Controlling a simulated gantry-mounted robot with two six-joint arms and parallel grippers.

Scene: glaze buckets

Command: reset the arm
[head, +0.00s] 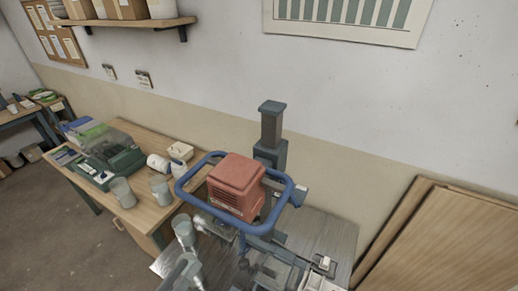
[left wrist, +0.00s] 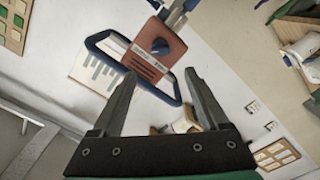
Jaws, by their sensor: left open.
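My left gripper (left wrist: 160,74) shows in the left wrist view, its two grey fingers spread apart with nothing held between them. Beyond the fingertips is a red box-shaped machine (head: 236,184) with a blue loop frame around it. The machine also shows in the left wrist view (left wrist: 149,60), tilted, with a dark knob on its face. I cannot tell exactly how far the fingers are from it. In the head view, grey metal parts crowd the bottom, and I cannot make out the left fingers there. I do not see my right gripper.
A wooden table (head: 150,216) at left carries two grey cups (head: 122,192) (head: 161,190), a dark green device (head: 112,160) and white containers. A dark column (head: 271,130) stands behind the machine. Wooden boards (head: 440,240) lean at right. A shelf (head: 130,22) hangs at upper left.

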